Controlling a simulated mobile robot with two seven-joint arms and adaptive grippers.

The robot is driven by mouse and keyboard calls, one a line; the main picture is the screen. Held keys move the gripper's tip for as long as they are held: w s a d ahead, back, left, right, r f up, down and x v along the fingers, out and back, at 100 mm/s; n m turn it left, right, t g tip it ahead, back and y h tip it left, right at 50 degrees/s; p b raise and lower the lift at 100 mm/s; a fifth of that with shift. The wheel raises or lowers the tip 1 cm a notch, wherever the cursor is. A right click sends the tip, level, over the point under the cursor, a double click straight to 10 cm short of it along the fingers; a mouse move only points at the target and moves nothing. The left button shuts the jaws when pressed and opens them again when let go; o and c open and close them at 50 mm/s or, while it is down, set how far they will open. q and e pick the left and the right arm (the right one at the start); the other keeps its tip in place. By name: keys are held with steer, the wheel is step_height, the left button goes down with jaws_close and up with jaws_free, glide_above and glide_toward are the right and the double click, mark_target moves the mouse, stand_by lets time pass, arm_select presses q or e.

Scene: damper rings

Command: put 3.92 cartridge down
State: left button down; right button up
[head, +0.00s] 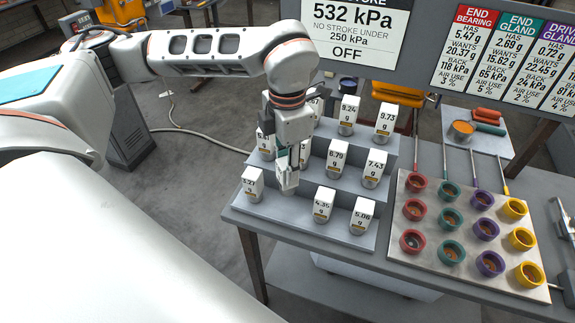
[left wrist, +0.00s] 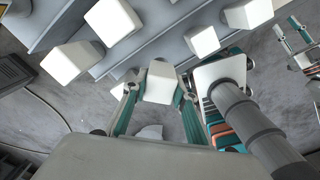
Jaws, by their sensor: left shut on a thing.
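My left gripper (head: 288,168) reaches down over the grey stepped rack (head: 298,218). It is shut on a white cartridge (left wrist: 160,82), seen between the teal-lined fingers in the left wrist view. In the head view its label cannot be read, so I cannot confirm it is the 3.92 one. The cartridge is upright over the front step, between the cartridge at the left end (head: 252,182) and the 4.35 g cartridge (head: 323,204). I cannot tell whether its base touches the step.
The 5.06 g (head: 361,214), 6.79 g (head: 338,152), 7.43 g (head: 375,163), 8.24 g (head: 349,110) and 9.73 g (head: 385,118) cartridges stand nearby. A plate (head: 410,262) with coloured rings lies at right. A board reads 532 kPa (head: 345,22) and OFF.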

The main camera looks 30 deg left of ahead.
mark_target(287, 188)
arm_select(q)
steer(key=shift+f, duration=0.1)
arm_select(e)
steer(key=shift+f, duration=0.1)
